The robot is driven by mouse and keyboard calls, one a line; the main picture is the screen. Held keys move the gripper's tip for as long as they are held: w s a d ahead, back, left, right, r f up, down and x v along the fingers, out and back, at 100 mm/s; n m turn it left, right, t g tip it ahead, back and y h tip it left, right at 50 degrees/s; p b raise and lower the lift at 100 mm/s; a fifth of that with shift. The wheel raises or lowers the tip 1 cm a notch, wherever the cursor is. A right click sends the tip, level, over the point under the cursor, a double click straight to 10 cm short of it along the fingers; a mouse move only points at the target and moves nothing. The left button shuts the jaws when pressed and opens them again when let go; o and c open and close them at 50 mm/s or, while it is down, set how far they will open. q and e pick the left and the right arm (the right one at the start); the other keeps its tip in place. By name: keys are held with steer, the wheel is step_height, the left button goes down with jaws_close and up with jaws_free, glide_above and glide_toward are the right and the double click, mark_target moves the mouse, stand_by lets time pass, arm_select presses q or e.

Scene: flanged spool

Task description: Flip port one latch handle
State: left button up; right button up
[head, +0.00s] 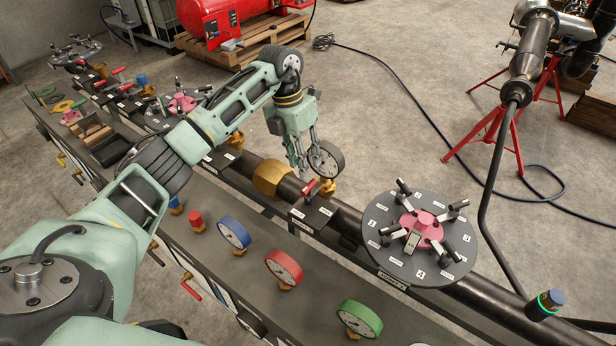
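My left gripper (303,163) points down over the dark pipe, its fingers beside a dark-rimmed gauge (327,160). The fingers overlap the gauge's left edge, and I cannot tell whether they grip it. The gauge is upright, just above a brass fitting (328,179) on the pipe. A red latch handle (311,187) is just below the fingertips, left of that fitting. The port labels are too small to read, so I cannot tell which port is one. My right gripper is not in view.
A blue gauge (234,233), a red gauge (284,267) and a green gauge (359,318) stand on the near bench. A round flange plate (378,243) with a pink hub and black clamps sits right of the handle. A red tripod stand (503,128) is behind.

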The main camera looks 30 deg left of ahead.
mark_target(307, 186)
arm_select(q)
steer(key=f, duration=0.2)
steer(key=d+f+p, duration=0.1)
steer(key=f, duration=0.3)
steer(key=shift+s+d+f+p, duration=0.1)
steer(key=shift+d+f+p, duration=0.2)
steer(key=shift+f+p, duration=0.1)
steer(key=shift+c, duration=0.5)
jaws_close()
